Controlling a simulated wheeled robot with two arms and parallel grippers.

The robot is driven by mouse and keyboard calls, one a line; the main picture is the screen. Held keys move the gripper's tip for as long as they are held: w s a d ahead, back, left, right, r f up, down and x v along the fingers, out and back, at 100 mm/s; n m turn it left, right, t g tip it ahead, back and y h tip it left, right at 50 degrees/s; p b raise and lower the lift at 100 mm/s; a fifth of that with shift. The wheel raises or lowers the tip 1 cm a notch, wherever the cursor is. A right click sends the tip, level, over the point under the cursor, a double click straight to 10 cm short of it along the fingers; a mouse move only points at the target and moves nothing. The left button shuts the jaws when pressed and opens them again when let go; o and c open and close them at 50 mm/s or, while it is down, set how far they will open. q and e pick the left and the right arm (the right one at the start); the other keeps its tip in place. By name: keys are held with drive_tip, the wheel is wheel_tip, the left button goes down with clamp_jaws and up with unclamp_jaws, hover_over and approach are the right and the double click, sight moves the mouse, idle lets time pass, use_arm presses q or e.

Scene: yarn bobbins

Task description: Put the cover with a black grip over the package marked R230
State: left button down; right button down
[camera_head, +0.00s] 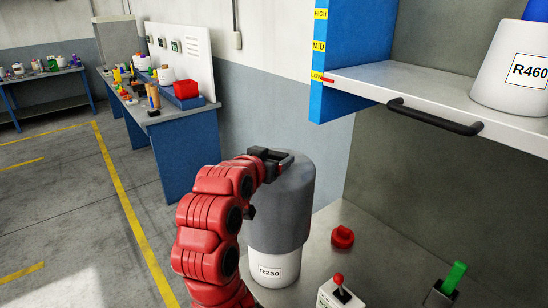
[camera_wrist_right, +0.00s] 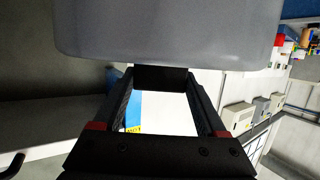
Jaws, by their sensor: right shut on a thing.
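The grey cover (camera_head: 283,205) is upright directly over the white package marked R230 (camera_head: 273,268) in the head view. The label and the lower part of the package show below the cover's rim. The package's top is hidden, and I cannot tell how far down the cover sits around it. My right gripper (camera_head: 273,163) is shut on the black grip at the top of the cover. In the right wrist view the grip (camera_wrist_right: 160,77) lies between my fingertips, against the grey cover (camera_wrist_right: 165,30). My left gripper is not in view.
A shelf (camera_head: 365,84) at the right holds a white package marked R460 (camera_head: 510,80) and has a black handle (camera_head: 435,118). A red button (camera_head: 343,237), a red-knobbed joystick box (camera_head: 340,293) and a green switch (camera_head: 453,277) stand on the bench right of R230.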

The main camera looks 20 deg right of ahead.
drive_tip(key=shift+f+b, duration=6)
drive_tip(key=shift+f, duration=2.8)
unclamp_jaws()
drive_tip(key=shift+s+a+r+b, duration=0.2)
drive_tip(key=shift+s+a+b, duration=0.2)
drive_tip(key=b+v, duration=0.2)
drive_tip(key=v, duration=1.4)
drive_tip(key=shift+s+a, duration=0.1)
drive_tip(key=shift+s, duration=0.05)
